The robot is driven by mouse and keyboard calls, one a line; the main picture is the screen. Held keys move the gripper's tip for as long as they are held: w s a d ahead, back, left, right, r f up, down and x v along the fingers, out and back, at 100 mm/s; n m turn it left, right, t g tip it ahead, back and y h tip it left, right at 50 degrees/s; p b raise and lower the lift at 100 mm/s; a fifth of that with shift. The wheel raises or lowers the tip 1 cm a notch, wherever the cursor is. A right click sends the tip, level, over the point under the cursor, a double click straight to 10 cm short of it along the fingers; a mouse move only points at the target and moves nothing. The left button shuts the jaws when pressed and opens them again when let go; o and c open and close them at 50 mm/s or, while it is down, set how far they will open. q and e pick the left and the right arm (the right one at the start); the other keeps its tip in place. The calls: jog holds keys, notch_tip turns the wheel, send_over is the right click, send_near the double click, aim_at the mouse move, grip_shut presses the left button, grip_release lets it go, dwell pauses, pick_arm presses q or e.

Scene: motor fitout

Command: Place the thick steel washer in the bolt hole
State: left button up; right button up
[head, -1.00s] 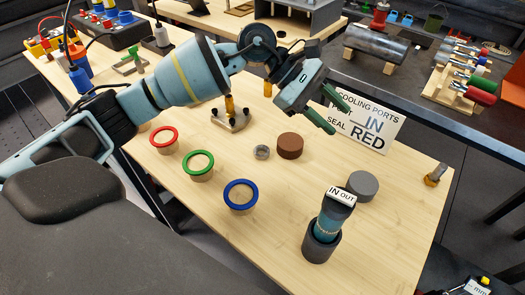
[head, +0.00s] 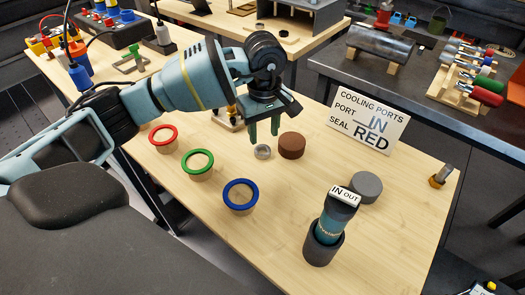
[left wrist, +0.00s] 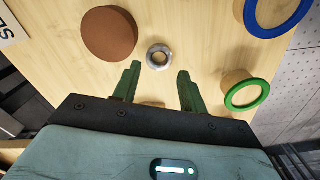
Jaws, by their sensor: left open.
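The thick steel washer (head: 262,151), a small grey ring, lies flat on the wooden table; it also shows in the left wrist view (left wrist: 159,57). My left gripper (head: 264,136) points down above and just behind the washer, open and empty. In the left wrist view its two green fingers (left wrist: 159,72) are spread, with the washer just beyond the tips and between their lines. A metal flange (head: 230,122) with a yellow post stands behind, mostly hidden by my arm. I cannot make out a bolt hole. My right gripper is not in view.
A brown disc (head: 291,146) stands close right of the washer. Red (head: 163,136), green (head: 197,162) and blue (head: 240,195) rings sit on stands at left. A grey disc (head: 366,187), a dark cup with a connector (head: 323,246) and a sign (head: 368,121) are at right.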

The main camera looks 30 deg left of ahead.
aim_at(263, 154)
pick_arm(q)
jog(key=shift+w+a+f, duration=0.1)
jog(key=shift+a+f, duration=0.05)
jog(key=shift+f, duration=1.4)
jog(key=shift+w+a+f, duration=0.1)
jog(key=shift+a+f, duration=0.05)
jog(key=shift+f, duration=1.35)
jog(key=c, duration=0.8)
jog(key=shift+o, duration=0.2)
jog(key=shift+r, duration=0.1)
jog(key=shift+r, duration=0.1)
notch_tip(263, 154, up, 10)
jog(key=shift+s, duration=0.1)
